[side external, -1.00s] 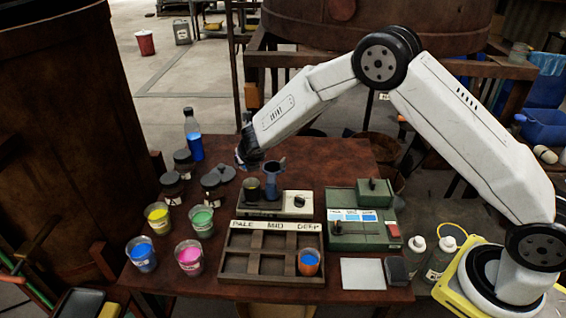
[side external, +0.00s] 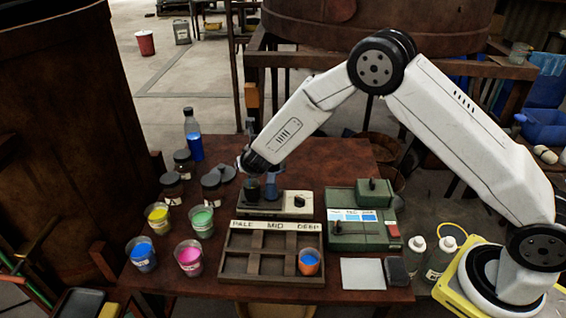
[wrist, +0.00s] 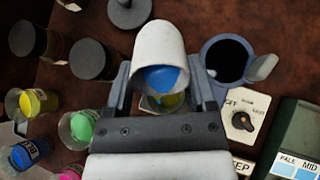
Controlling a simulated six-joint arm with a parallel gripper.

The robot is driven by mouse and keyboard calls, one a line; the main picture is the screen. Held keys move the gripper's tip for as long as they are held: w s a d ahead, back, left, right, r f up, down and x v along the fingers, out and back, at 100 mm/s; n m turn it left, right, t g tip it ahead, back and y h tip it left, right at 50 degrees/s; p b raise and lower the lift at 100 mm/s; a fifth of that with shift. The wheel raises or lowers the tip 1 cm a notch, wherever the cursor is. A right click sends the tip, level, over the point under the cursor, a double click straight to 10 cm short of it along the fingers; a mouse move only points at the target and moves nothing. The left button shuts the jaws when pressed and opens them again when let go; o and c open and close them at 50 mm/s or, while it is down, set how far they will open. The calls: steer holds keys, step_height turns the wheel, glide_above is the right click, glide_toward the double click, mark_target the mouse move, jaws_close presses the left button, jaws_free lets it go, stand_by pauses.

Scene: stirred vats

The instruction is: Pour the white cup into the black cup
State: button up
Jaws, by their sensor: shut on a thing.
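My gripper (wrist: 165,95) is shut on a white cup (wrist: 158,42) in the wrist view. The cup is tilted, with its mouth towards the bottom of the picture and blue liquid (wrist: 165,78) showing in it. In the side view my gripper (side external: 250,165) is low, just above a small black cup (side external: 252,191) on the stirrer base; I cannot make out the white cup there. A blue-grey vessel (wrist: 229,58) with a dark inside stands right of the white cup in the wrist view. I cannot tell whether liquid is leaving the white cup.
A dial panel (side external: 299,203) lies right of the black cup. Several paint cups stand at left, including a yellow one (side external: 158,219). A green box (side external: 348,238) stands at right.

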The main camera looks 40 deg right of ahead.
steer(key=shift+s+f+t, duration=0.1)
steer(key=shift+f+t, duration=0.05)
steer(key=shift+t, duration=0.35)
steer(key=shift+s+a+f+t+h, duration=0.1)
steer(key=shift+s+t+h, duration=0.05)
steer(key=shift+t+h, duration=0.45)
steer(key=shift+s+a+t+h, duration=0.1)
steer(key=shift+s+t+h, duration=0.1)
steer(key=shift+t, duration=0.5)
steer(key=shift+s+a+t+h, duration=0.1)
steer(key=shift+s+t+h, duration=0.1)
steer(key=shift+t, duration=0.5)
steer(key=shift+s+a+t+h, duration=0.1)
steer(key=shift+s+t+h, duration=0.2)
steer(key=shift+t, duration=0.6)
steer(key=shift+s+a+t+h, duration=0.1)
steer(key=shift+t+h, duration=0.35)
steer(key=shift+t, duration=0.45)
steer(key=shift+s+t+h, duration=0.2)
steer(key=shift+t+h, duration=0.15)
steer(key=shift+t, duration=0.55)
steer(key=shift+r, duration=0.2)
steer(key=shift+w+d+g+y, duration=0.1)
steer(key=shift+w+g+y, duration=0.15)
steer(key=shift+g, duration=0.65)
steer(key=shift+g+y, duration=0.25)
steer(key=shift+g, duration=0.15)
